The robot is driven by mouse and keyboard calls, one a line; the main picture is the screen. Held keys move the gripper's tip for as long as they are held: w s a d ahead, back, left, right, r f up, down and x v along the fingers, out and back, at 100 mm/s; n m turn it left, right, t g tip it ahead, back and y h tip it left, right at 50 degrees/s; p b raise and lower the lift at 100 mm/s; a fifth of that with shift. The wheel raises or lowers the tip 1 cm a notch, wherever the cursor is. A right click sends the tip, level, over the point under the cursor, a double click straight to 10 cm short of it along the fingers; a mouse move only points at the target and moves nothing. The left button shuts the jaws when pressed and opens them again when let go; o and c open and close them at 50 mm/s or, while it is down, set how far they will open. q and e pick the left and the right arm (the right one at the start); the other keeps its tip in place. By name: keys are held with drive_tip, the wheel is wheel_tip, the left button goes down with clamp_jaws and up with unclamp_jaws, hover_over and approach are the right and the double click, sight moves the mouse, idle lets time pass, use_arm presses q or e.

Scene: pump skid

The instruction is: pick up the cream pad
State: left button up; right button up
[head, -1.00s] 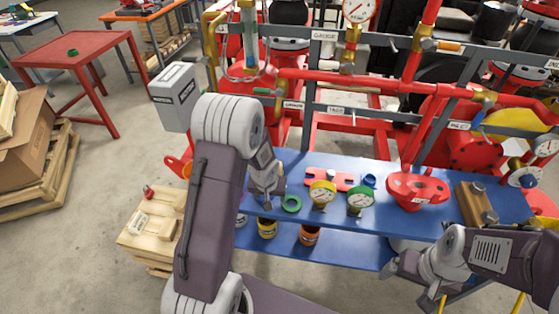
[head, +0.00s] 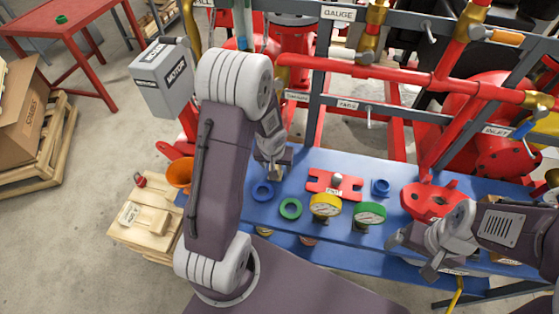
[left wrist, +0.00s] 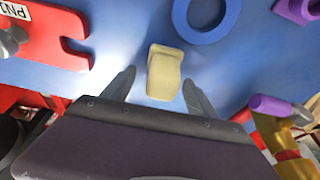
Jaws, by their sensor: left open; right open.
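The cream pad (left wrist: 163,72) is a small cream block with a stepped shape, lying on the blue bench top. In the left wrist view it shows between the two fingers of my left gripper (left wrist: 158,84), with a gap on each side. My left gripper is open and points down at the bench; it also shows in the head view (head: 272,174). In the head view I cannot clearly make out the pad near the gripper. My right gripper (head: 415,257) is open and empty at the bench's right front.
A blue ring (head: 262,191), a green ring (head: 290,209), a red plate (head: 322,184), a yellow gauge (head: 325,205) and a green gauge (head: 369,215) lie close to my left gripper. A red flange (head: 425,198) is further right. Red pipework (head: 400,77) stands behind.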

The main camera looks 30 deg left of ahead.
use_arm(q)
drive_tip(key=shift+w+a+f, duration=0.1)
drive_tip(key=shift+w+f, duration=0.1)
drive_tip(key=shift+f, duration=0.35)
drive_tip(key=shift+s+d+r, duration=0.2)
drive_tip(key=shift+s+r, duration=0.15)
drive_tip(key=shift+s, duration=0.15)
drive_tip(key=shift+s+d+r, duration=0.15)
drive_tip(key=shift+s+r, duration=0.15)
drive_tip(key=shift+s, duration=0.15)
drive_tip(key=shift+c, duration=1.2)
drive_tip(key=shift+s, duration=0.15)
drive_tip(key=c, duration=0.5)
drive_tip(key=shift+a, duration=0.1)
drive_tip(key=c, duration=0.5)
drive_tip(key=shift+w+f, duration=0.2)
drive_tip(key=shift+w, duration=0.2)
drive_tip(key=shift+c, duration=1.1)
use_arm(e)
drive_tip(key=shift+s+d+f, duration=0.2)
drive_tip(key=shift+s, duration=0.25)
use_arm(q)
drive_tip(key=shift+s, duration=0.1)
